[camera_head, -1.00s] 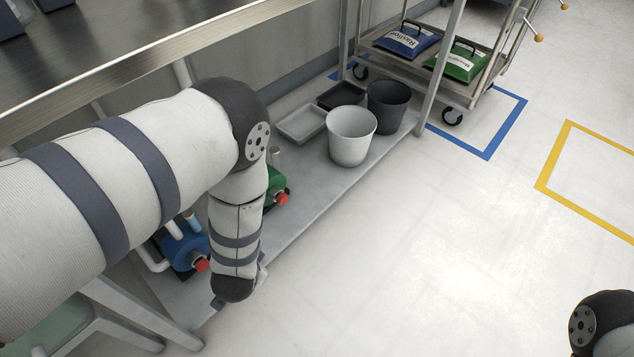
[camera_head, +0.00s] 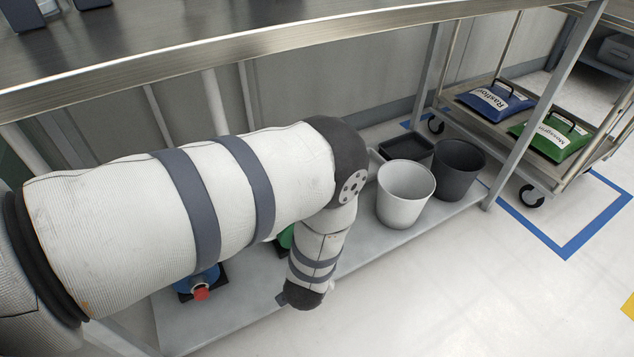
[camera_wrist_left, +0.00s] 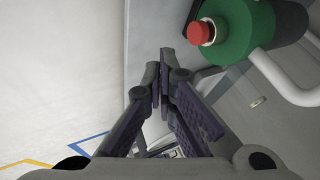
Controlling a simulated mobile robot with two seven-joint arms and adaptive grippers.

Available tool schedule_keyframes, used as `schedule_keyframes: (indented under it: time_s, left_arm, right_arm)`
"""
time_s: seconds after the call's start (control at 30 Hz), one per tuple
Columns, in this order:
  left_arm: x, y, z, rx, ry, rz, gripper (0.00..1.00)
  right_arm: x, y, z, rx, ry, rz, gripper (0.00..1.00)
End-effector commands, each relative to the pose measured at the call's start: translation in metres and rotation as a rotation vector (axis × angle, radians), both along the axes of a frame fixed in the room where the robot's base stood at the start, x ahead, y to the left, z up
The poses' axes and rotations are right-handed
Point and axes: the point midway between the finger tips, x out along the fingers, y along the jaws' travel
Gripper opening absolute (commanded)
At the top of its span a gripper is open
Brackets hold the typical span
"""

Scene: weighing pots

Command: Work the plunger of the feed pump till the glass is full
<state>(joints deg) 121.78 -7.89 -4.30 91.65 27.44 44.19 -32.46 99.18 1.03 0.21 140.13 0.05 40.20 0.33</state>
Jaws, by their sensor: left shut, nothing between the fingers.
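On the low shelf, a blue pump (camera_head: 207,277) with a red plunger knob (camera_head: 201,292) shows below my left arm. A green pump (camera_head: 285,237) is mostly hidden behind that arm. In the left wrist view a green pump (camera_wrist_left: 238,35) with a red knob (camera_wrist_left: 199,32) is at the upper right. My left gripper (camera_wrist_left: 160,70) is shut and empty, its fingertips left of and below the red knob, apart from it in the picture. In the head view the left fingers are hidden by my arm. I see no glass. My right gripper is out of view.
A white bucket (camera_head: 404,196), a dark bucket (camera_head: 459,170) and a black tray (camera_head: 407,147) stand farther along the shelf. The steel bench top (camera_head: 300,45) overhangs it. A trolley (camera_head: 545,178) with blue and green bags is at right. The floor in front is clear.

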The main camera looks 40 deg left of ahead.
Motion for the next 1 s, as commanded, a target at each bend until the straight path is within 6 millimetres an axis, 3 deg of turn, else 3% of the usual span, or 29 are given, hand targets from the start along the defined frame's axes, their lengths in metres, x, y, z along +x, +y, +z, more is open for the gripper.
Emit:
schedule_keyframes:
  time_s: [0.03,0.37,0.6,1.0]
  left_arm:
    - [0.004,0.004,-0.016,0.001,0.004,0.001,0.00]
    - [0.041,0.025,-0.075,0.000,0.007,0.003,0.00]
    - [0.054,0.056,-0.065,0.000,0.001,0.002,0.00]
    - [0.057,0.061,-0.064,0.000,0.001,0.000,0.00]
  right_arm:
    - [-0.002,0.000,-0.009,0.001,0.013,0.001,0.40]
    - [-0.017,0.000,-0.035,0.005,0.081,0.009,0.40]
    - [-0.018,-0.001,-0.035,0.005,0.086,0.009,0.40]
    - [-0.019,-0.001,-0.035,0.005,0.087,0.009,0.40]
